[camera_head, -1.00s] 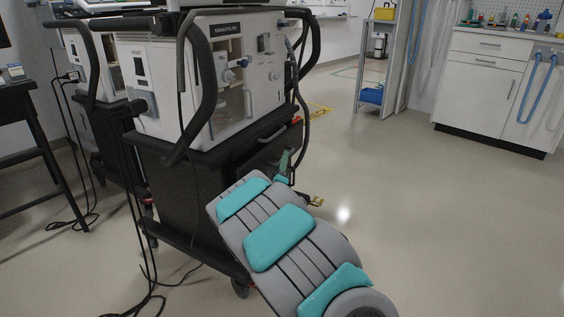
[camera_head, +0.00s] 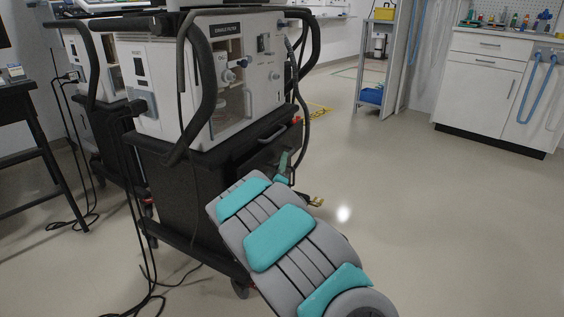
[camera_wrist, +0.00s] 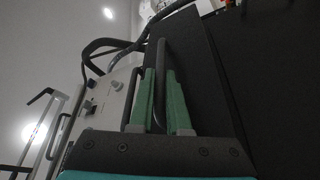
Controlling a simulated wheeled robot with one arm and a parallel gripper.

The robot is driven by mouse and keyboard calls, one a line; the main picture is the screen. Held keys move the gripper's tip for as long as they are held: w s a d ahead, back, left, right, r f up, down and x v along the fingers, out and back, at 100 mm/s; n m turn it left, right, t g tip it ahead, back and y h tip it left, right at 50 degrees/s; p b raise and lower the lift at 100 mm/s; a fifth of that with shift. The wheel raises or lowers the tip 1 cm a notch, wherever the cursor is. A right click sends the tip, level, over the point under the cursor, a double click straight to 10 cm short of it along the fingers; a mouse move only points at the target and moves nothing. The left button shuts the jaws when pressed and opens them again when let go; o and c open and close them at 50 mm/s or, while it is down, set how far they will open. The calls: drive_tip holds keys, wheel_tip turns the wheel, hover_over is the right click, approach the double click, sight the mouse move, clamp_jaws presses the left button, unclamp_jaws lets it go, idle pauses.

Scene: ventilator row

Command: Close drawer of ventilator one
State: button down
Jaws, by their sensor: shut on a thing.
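The nearer ventilator (camera_head: 222,82) is a white unit with knobs on a black cart (camera_head: 185,195). Its side also shows at the left of the wrist view (camera_wrist: 118,88). The cart's front faces right, and a grey bar handle (camera_head: 272,134) shows high on it. In the wrist view, my gripper's two green fingers (camera_wrist: 160,103) stand on either side of a grey bar handle (camera_wrist: 160,70), shut on it, against a dark drawer front (camera_wrist: 195,60). In the head view, my gripper (camera_head: 284,161) is at the cart's front, partly hidden by my arm. How far the drawer stands out cannot be told.
A second ventilator (camera_head: 108,68) stands behind at the left. Black cables (camera_head: 150,290) lie on the floor by the cart. A black stand (camera_head: 30,125) is at the far left. A white cabinet (camera_head: 485,85) is at the back right. The floor (camera_head: 440,220) to the right is clear.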

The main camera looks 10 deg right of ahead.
sight(266, 168)
idle(0.7)
drive_tip(key=shift+w+a+p, duration=0.45)
drive_tip(key=shift+w+a, duration=0.3)
drive_tip(key=shift+a, duration=0.15)
drive_tip(key=shift+w+a+p, duration=0.4)
drive_tip(key=shift+w+a, duration=0.3)
drive_tip(key=shift+a, duration=0.2)
drive_tip(key=c, duration=1.2)
unclamp_jaws()
drive_tip(key=shift+o, duration=0.2)
drive_tip(key=shift+v, duration=3.9)
